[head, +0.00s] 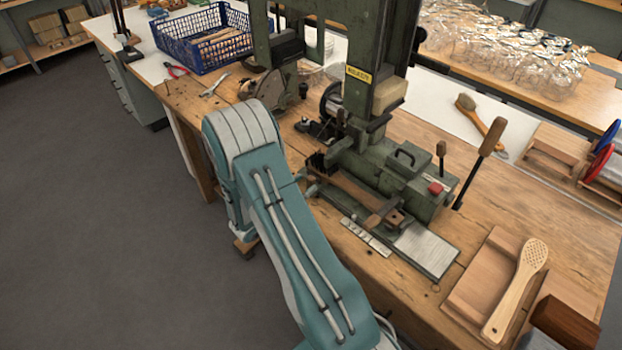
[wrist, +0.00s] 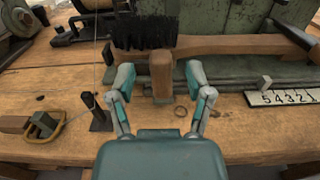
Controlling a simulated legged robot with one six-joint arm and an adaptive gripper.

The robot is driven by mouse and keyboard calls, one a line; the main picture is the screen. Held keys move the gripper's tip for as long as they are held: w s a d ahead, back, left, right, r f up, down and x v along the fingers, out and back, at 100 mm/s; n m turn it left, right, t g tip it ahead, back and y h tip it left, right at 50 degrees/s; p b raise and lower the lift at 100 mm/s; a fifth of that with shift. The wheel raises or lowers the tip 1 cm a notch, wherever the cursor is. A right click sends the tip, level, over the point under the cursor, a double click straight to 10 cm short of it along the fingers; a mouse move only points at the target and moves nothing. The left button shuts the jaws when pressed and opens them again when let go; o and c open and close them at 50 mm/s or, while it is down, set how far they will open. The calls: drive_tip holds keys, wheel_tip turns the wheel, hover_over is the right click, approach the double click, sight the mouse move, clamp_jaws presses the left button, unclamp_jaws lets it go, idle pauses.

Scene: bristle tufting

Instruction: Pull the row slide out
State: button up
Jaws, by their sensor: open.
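In the wrist view my gripper (wrist: 160,77) is open, with one finger on each side of an upright wooden knob (wrist: 161,72). A gap shows between the knob and each finger. The knob stands at the front of the machine's metal bed, and I take it as the row slide's handle. Behind it a brush with black bristles (wrist: 145,31) lies along the bed, its wooden handle (wrist: 245,45) running right. A number plate reading 5 4 3 2 1 (wrist: 285,97) is at the right. In the head view my arm hides most of the gripper and the knob.
The green tufting machine (head: 385,160) stands on the wooden bench. A wooden tray (head: 480,275) with a drilled brush blank (head: 520,285) is at the right front. A blue crate (head: 205,40) and pliers (head: 176,71) are at the back left. A wire loop tool (wrist: 42,127) lies left of my gripper.

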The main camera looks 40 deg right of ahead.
drive_tip(key=shift+w+d, duration=0.1)
drive_tip(key=shift+d, duration=1.3)
clamp_jaws()
